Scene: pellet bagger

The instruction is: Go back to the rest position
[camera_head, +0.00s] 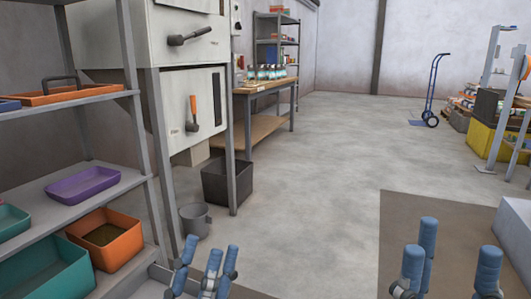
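My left gripper (208,262) is at the bottom of the view, left of centre, just in front of the lower end of the shelf rack. Its blue fingers point up with gaps between the tips, and nothing shows between them. My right gripper (451,260) is at the bottom right, over the brown floor mat (400,215). Its blue fingers are spread wide and empty. The lower parts of both grippers are cut off by the picture edge.
A rack (135,95) on the left holds an orange tray (80,95), a purple tray (85,185) and an orange bin (118,240). A grey bucket (195,219) and dark bin (227,183) stand beyond. Open floor (320,170) lies ahead; a blue hand truck (432,95) stands far right.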

